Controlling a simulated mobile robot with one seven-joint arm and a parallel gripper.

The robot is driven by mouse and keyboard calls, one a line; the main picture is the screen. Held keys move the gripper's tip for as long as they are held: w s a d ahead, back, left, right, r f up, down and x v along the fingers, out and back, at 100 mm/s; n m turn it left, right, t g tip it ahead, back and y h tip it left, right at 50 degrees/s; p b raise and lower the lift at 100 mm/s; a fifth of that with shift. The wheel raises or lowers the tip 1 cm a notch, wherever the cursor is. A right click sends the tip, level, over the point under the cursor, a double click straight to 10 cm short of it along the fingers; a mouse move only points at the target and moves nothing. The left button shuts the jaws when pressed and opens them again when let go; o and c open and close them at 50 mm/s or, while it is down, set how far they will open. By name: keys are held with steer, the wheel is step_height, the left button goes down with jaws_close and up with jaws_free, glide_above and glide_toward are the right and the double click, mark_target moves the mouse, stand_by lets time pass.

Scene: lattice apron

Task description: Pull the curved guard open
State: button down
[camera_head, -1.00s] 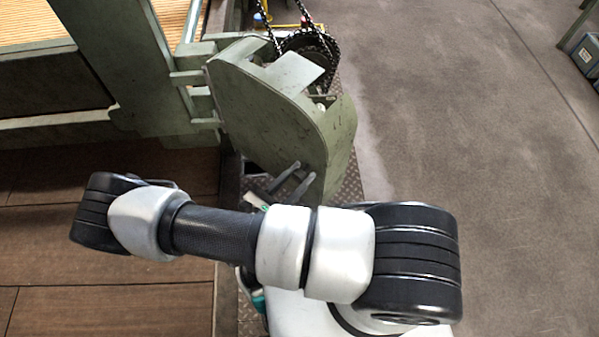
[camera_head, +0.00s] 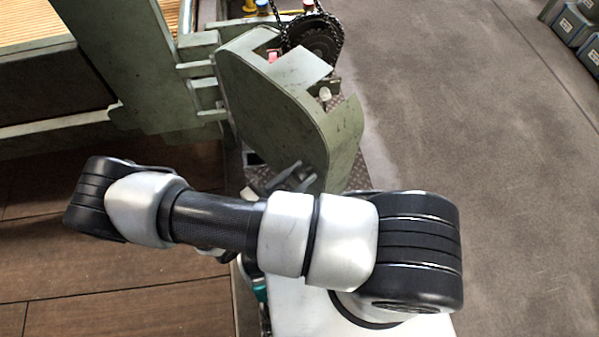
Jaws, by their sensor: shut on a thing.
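The curved guard (camera_head: 285,110) is a worn green metal cover with a flat side and a rounded outer wall. It stands beside the green machine frame and is swung partly away from the black chain wheel (camera_head: 312,38) behind it. My gripper (camera_head: 288,178) shows only as dark fingers at the guard's lower near edge, between the guard and my forearm. It is shut on the guard; the exact contact is hard to see. My forearm crosses in front and hides the gripper's body.
The green machine frame (camera_head: 130,60) stands at the left, close to the guard. A brown plank floor (camera_head: 120,285) lies at the lower left. Grey floor (camera_head: 470,130) at the right is open, with grey-blue boxes (camera_head: 572,25) in the far right corner.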

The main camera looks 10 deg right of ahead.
steer(key=shift+s+a, duration=0.1)
steer(key=shift+a, duration=0.05)
stand_by(0.3)
steer(key=c, duration=1.3)
jaws_free()
steer(key=v, duration=1.7)
steer(key=shift+s+a+p, duration=0.15)
steer(key=shift+s+p, duration=0.05)
steer(key=shift+p, duration=0.2)
